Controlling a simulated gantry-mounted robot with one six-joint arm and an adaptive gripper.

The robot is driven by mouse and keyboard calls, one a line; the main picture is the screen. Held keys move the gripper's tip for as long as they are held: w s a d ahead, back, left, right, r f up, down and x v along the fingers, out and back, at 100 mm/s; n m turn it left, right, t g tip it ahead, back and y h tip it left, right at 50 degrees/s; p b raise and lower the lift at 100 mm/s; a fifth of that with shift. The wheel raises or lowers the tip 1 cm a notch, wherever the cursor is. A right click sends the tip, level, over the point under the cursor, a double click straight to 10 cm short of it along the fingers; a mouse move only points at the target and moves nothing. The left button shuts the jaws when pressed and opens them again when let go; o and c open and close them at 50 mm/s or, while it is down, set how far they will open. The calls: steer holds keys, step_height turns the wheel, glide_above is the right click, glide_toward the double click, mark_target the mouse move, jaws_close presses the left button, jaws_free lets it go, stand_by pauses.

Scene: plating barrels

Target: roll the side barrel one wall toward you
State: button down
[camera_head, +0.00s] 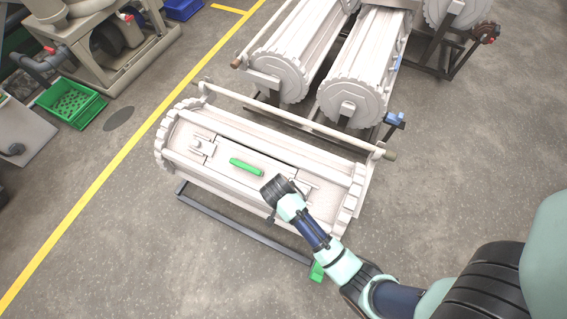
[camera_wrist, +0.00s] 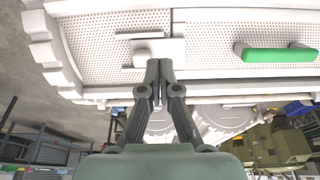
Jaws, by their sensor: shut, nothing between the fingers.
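The side barrel (camera_head: 215,166) is a white, ribbed drum with toothed end rings, lying lengthwise in a low frame (camera_head: 236,232). Its upper wall has perforated panels and a green handle (camera_head: 246,167) near the middle. In the wrist view, the barrel wall (camera_wrist: 215,20) fills the top and the green handle (camera_wrist: 278,54) is at right. My gripper (camera_wrist: 160,66) is shut and empty, its fingertips together just below a white latch block (camera_wrist: 158,48) in the picture. In the head view, my gripper is over the barrel's right part; its fingertips are hidden there, and I cannot tell whether they touch.
A long rail (camera_head: 300,124) runs along the barrel's far side. Two more white barrels (camera_head: 353,85) lie on stands behind it. A green crate (camera_head: 72,103) and a yellow floor line (camera_head: 88,202) are at left. The floor in front of the frame is clear.

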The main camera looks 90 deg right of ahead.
steer(key=b+x, duration=0.5)
steer(key=x, duration=0.5)
steer(key=shift+f, duration=0.3)
steer(key=shift+w+a+f+b, duration=0.15)
steer(key=shift+a+f+b, duration=0.15)
steer(key=shift+f, duration=0.15)
steer(key=shift+w+a+f+b, duration=0.2)
steer(key=shift+a+f+b, duration=0.1)
steer(key=shift+f, duration=0.2)
steer(key=shift+w+a+f, duration=0.15)
steer(key=shift+a+f, duration=0.1)
steer(key=shift+f, duration=0.1)
